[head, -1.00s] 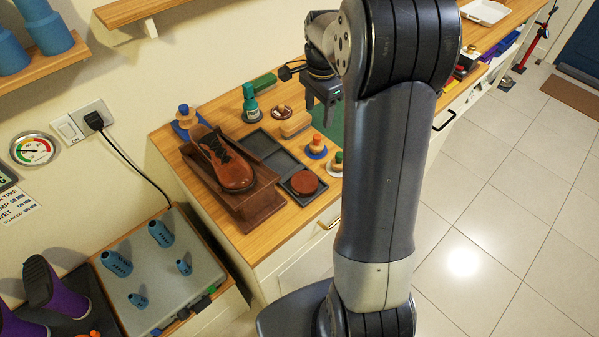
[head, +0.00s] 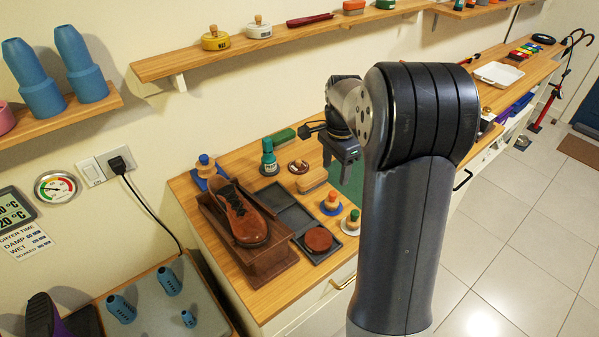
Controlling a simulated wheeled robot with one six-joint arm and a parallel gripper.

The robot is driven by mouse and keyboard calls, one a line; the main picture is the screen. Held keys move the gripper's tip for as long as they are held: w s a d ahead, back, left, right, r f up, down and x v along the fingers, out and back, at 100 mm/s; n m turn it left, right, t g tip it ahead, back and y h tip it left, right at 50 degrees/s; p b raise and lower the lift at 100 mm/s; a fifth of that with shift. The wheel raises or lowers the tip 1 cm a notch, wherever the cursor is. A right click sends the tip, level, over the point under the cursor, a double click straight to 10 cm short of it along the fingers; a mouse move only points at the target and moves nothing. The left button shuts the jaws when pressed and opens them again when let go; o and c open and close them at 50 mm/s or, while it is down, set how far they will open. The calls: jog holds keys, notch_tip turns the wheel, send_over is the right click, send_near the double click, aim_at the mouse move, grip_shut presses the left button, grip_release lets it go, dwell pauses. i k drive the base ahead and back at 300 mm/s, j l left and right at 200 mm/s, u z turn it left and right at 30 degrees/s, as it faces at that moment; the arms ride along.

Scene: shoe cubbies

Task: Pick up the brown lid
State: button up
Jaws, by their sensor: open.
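The brown lid (head: 318,239) is a round reddish-brown disc. It lies in the front compartment of a dark grey tray on the wooden counter, just right of the shoe stand. My gripper (head: 341,163) hangs above the counter, beyond the lid and slightly to its right in the head view. Its jaws are open and point downward, with nothing seen between them. My arm hides part of the counter to the right of the gripper.
A brown shoe (head: 240,215) rests on a wooden stand (head: 262,262) left of the lid. Small knobbed pots (head: 332,202) and a wooden-handled brush (head: 312,179) stand close behind it. A green bottle (head: 269,157) is at the back. Shelves (head: 180,62) run along the wall above.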

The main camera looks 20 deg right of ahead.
aim_at(298, 167)
jog(key=i+l+u, duration=0.1)
jog(key=l+u, duration=0.65)
jog(key=l, duration=0.2)
